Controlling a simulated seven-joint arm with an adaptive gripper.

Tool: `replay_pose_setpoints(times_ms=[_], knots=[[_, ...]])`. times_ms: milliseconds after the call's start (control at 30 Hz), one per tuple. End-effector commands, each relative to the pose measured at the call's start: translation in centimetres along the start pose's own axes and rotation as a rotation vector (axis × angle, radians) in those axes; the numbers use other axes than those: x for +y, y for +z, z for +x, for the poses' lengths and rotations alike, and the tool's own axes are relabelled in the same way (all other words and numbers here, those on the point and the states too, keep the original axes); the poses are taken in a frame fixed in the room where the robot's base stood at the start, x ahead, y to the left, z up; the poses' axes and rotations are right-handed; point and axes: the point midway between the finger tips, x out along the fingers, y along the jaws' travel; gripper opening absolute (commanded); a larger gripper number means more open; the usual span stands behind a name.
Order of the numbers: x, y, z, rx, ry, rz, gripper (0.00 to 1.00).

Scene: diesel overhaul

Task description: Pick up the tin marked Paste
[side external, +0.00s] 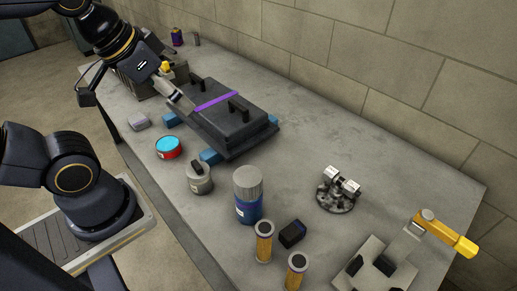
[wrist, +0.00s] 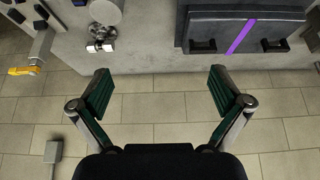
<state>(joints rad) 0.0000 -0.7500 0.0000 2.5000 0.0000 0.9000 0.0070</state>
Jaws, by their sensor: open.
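Two tins stand on the grey bench in the side external view. One is a low red tin with a bright blue top (side external: 169,145); the other is a grey tin with a dark knob on its lid (side external: 200,182). Their labels are too small to read, so I cannot tell which is marked Paste. My gripper (side external: 132,97) is raised above the far left part of the bench, apart from both tins. In the wrist view my gripper (wrist: 162,92) is open with nothing between its fingers. Neither tin can be made out in the wrist view.
A dark case with a purple strip (side external: 216,100) lies mid-bench, also in the wrist view (wrist: 242,38). A blue canister with a grey top (side external: 247,197) stands right of the tins, with two orange cylinders (side external: 264,243) nearby. A metal part (side external: 338,188) and yellow-handled tool (side external: 445,236) are farther right.

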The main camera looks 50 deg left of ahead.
Motion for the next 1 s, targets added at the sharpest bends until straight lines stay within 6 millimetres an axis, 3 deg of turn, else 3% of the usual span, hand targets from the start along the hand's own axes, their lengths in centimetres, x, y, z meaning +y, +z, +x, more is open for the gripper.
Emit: replay_pose_setpoints(times_ms=[67,167,267,367,500,567,600,733,900,1000], knots=[[0.0,-0.1,0.0,0.006,0.000,0.036,1.00],[-0.1,-2.0,-0.6,0.045,-0.007,0.145,1.00],[-1.7,-4.1,0.4,0.010,-0.040,0.197,1.00],[-4.5,-5.8,2.3,-0.055,-0.076,0.206,1.00],[-10.8,-6.5,6.2,-0.187,-0.110,0.156,1.00],[-14.0,-5.9,8.2,-0.249,-0.113,0.111,1.00],[-16.2,-5.0,9.6,-0.291,-0.111,0.073,1.00],[-21.6,-1.1,12.9,-0.400,-0.089,-0.070,1.00],[-24.7,3.7,14.8,-0.486,-0.056,-0.219,1.00],[-25.1,4.7,15.2,-0.492,-0.056,-0.246,1.00]])
